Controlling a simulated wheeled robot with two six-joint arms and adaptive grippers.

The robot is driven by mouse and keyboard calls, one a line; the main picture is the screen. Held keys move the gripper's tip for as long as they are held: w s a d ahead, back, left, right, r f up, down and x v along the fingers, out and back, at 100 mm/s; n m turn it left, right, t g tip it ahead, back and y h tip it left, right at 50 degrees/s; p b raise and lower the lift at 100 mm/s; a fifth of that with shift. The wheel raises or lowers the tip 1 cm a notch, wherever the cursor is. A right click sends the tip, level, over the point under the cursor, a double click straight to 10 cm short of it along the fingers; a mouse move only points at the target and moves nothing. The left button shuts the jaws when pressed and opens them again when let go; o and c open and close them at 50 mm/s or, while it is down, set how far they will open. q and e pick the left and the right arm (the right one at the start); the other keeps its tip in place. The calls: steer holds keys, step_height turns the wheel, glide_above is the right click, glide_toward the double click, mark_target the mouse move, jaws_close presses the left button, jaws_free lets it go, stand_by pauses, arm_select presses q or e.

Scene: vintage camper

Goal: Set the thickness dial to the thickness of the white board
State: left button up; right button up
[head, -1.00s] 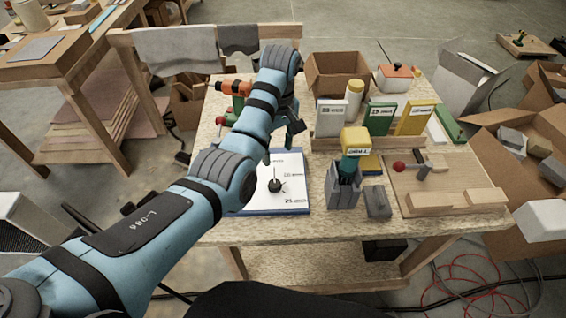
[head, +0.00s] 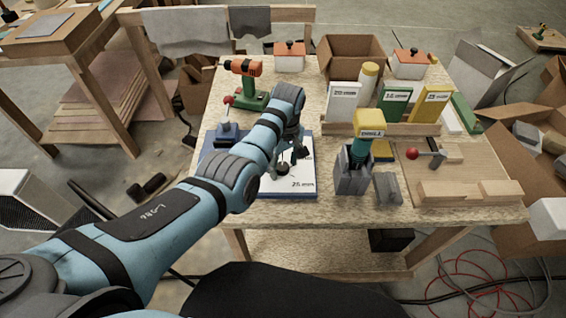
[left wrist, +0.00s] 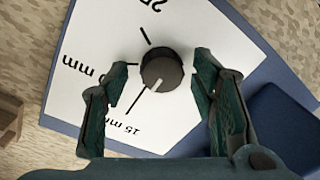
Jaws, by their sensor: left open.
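The thickness dial is a black knob (left wrist: 162,70) on a white panel (left wrist: 85,40) with a blue base. Its white mark points down-left in the left wrist view, roughly toward the "15 mm" label. Another mm label and a partly cut-off one also show. In the head view the panel (head: 305,181) is partly behind my arm. My left gripper (head: 291,148) is over it; in the left wrist view the open fingers (left wrist: 160,66) lie either side of the knob, with gaps. The white board (head: 342,100) stands leftmost in a wooden rack; its printing is too small to read.
A green board (head: 393,106) and a yellow board (head: 431,104) stand beside it. An orange drill (head: 243,67) is behind my arm. A grey holder (head: 353,175) with a yellow-topped tool and a red-knobbed clamp board (head: 455,170) are to the right.

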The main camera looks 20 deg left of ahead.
arm_select(q)
steer(key=shift+s+r, duration=0.2)
steer(key=c, duration=1.1)
steer(key=shift+c, duration=0.2)
arm_select(e)
steer(key=shift+s+d, duration=0.1)
steer(key=shift+s, duration=0.3)
steer(key=shift+r, duration=0.15)
arm_select(q)
steer(key=shift+r+m+p, duration=0.1)
steer(key=shift+m+p, duration=0.65)
steer(key=shift+m, duration=0.15)
steer(key=shift+m+p, duration=0.65)
steer(key=shift+m, duration=0.55)
steer(key=m, duration=0.2)
steer(key=shift+m, duration=0.4)
steer(key=m, duration=0.4)
steer(key=shift+d+m+t, duration=0.1)
steer(key=shift+m+t, duration=0.2)
steer(key=shift+t, duration=0.1)
arm_select(e)
step_height(320, 180, up, 3)
steer(key=shift+f, duration=0.2)
